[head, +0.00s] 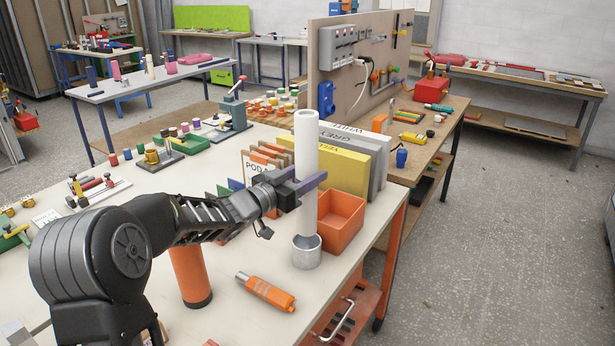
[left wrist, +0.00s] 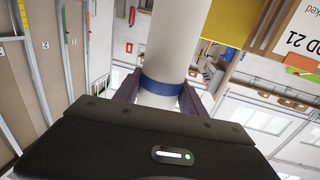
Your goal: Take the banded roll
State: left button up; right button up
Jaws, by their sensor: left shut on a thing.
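The banded roll (head: 306,145) is a tall, white, upright cylinder at the centre of the head view. In the left wrist view the roll (left wrist: 175,40) shows a blue band (left wrist: 162,84) at the height of the fingers. My left gripper (head: 307,188) is shut on the roll, with one finger on each side, also in the left wrist view (left wrist: 160,93). The roll's lower end meets a grey metal cup (head: 306,254) on the white table (head: 235,325); I cannot tell if it is inside or just above. My right gripper is not in view.
An orange bin (head: 340,222) and a yellow binder (head: 344,165) stand close behind the roll. An orange cylinder (head: 190,275) and an orange-grey tool (head: 265,291) are in front. The table's right edge is near the cup. A pegboard (head: 352,90) rises behind.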

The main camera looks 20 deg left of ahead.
aim_at(308, 147)
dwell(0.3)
